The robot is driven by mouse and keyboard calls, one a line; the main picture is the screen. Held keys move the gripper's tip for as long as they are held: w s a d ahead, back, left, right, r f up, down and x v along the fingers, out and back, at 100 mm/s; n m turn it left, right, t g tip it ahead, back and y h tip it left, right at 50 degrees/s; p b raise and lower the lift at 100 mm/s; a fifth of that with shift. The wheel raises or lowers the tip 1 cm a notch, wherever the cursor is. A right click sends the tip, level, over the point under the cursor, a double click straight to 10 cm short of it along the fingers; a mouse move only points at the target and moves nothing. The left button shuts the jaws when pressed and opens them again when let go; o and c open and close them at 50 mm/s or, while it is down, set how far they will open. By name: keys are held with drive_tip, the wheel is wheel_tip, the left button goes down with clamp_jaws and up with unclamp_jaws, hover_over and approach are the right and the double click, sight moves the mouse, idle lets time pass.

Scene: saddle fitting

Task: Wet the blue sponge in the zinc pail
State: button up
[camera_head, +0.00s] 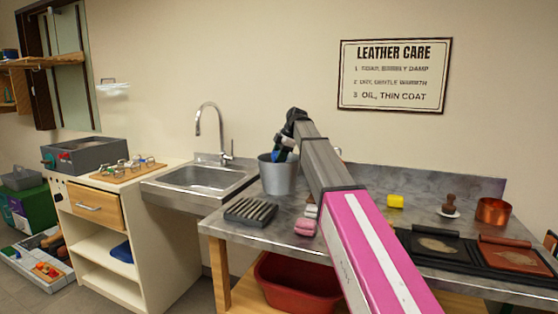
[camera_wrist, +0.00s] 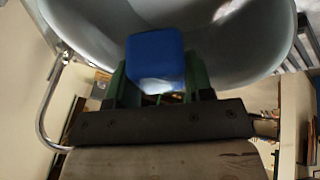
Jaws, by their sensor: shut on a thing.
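The zinc pail (camera_head: 279,180) stands upright on the grey worktop, just right of the sink. My gripper (camera_head: 283,153) is at the pail's mouth, at the end of my arm reaching in from the right. In the wrist view my gripper (camera_wrist: 155,92) is shut on the blue sponge (camera_wrist: 156,60), with a green finger on each side of it. The pail (camera_wrist: 255,40) curves around the sponge in that view. The head view shows a bit of blue at the rim. I cannot tell how deep the sponge is or whether it touches water.
The sink (camera_head: 200,177) with its tall tap (camera_head: 213,125) is left of the pail. A ribbed dark rack (camera_head: 250,212) and a pink block (camera_head: 305,227) lie in front.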

drive_tip(key=shift+r, duration=3.2)
drive_tip(key=shift+r, duration=0.15)
drive_tip(key=shift+r, duration=1.9)
